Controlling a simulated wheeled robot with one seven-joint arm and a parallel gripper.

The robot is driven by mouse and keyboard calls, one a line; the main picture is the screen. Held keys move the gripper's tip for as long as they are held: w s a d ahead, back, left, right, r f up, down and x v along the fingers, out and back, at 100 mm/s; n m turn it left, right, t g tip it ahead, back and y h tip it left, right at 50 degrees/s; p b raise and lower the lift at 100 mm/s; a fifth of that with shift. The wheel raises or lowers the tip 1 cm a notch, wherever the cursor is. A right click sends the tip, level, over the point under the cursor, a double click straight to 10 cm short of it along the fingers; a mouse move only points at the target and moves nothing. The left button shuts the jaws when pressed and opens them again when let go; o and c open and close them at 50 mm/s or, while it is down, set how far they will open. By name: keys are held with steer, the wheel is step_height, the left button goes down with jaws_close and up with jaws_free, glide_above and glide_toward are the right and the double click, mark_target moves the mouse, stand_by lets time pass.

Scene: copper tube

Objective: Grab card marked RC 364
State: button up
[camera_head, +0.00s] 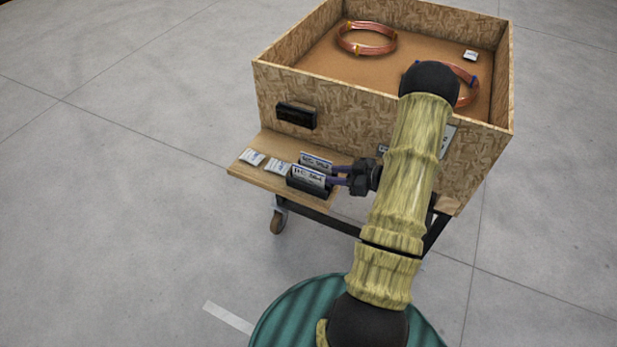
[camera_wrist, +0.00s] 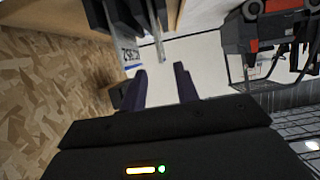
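Two white cards with dark print stand in dark holders on a wooden shelf (camera_head: 262,178): a rear card (camera_head: 316,162) and a front card (camera_head: 308,177). The print is too small to read, so I cannot tell which is RC 364. My gripper (camera_head: 334,176) is just right of the cards, its two purple fingers apart. In the wrist view the gripper (camera_wrist: 160,74) is open with nothing between the fingers. One card (camera_wrist: 127,52) with blue print shows its face there, and another (camera_wrist: 158,38) is nearly edge-on, both beyond the fingertips.
The shelf is fixed to a wooden crate (camera_head: 320,88) holding copper coils (camera_head: 366,38) and a small white tag (camera_head: 470,55). Two white packets (camera_head: 252,157) (camera_head: 278,167) lie flat left of the holders. A black box (camera_head: 296,115) is on the crate wall. The floor left is clear.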

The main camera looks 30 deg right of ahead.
mark_target(310, 173)
steer(key=x, duration=0.4)
steer(key=shift+w+a, duration=0.1)
steer(key=shift+w+a+p, duration=0.1)
steer(key=shift+p, duration=0.2)
steer(key=shift+w+a+f, duration=0.1)
steer(key=shift+w+a, duration=0.15)
steer(key=p+x, duration=0.1)
steer(key=x, duration=0.3)
steer(key=shift+a+f, duration=0.1)
steer(key=shift+a, duration=0.05)
jaws_close()
